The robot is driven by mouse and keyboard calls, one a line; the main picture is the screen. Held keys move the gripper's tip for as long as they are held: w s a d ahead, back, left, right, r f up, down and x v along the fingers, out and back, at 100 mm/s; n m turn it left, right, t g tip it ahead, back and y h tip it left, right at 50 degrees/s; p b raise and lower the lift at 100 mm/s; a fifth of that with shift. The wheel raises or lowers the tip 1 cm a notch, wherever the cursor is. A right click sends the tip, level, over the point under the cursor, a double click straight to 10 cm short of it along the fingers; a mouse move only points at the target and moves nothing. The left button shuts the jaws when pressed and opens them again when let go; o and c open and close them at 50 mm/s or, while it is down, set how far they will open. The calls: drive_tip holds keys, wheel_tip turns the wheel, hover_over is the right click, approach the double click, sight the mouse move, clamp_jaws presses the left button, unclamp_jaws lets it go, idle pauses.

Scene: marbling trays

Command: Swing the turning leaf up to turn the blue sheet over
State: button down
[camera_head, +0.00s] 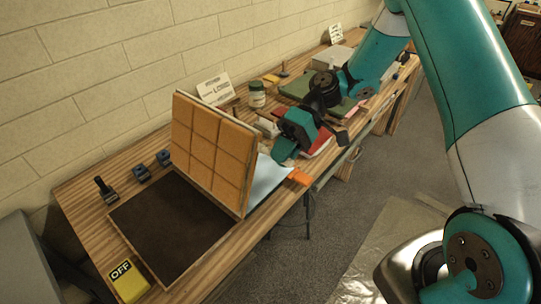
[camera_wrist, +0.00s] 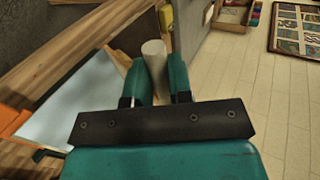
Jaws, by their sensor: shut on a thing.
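The turning leaf (camera_head: 212,145), a tan panelled board, stands nearly upright, tilted a little, at the edge of a dark bed (camera_head: 170,228) in the head view. The light blue sheet (camera_head: 267,178) lies to the right of the leaf, partly hidden behind it; a pale blue surface also shows at left in the wrist view (camera_wrist: 82,98). My gripper (camera_head: 279,155) is behind the leaf's right side. In the wrist view my gripper (camera_wrist: 155,80) is shut on a pale round handle (camera_wrist: 153,58). Where the handle joins the leaf is hidden.
A yellow OFF sign (camera_head: 128,281) lies at the bench's near left corner. Small blue-topped tools (camera_head: 141,173) stand by the wall. A green jar (camera_head: 257,94) and a white card (camera_head: 214,88) are behind the leaf. An orange piece (camera_head: 300,177) sits at the front edge.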

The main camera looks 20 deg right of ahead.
drive_tip(key=shift+w+d+f, duration=0.2)
drive_tip(key=shift+d+f, duration=0.25)
drive_tip(key=shift+f, duration=0.15)
drive_tip(key=c, duration=1)
unclamp_jaws()
drive_tip(key=shift+w, duration=0.2)
drive_tip(key=shift+c, duration=0.2)
drive_tip(key=shift+r, duration=0.1)
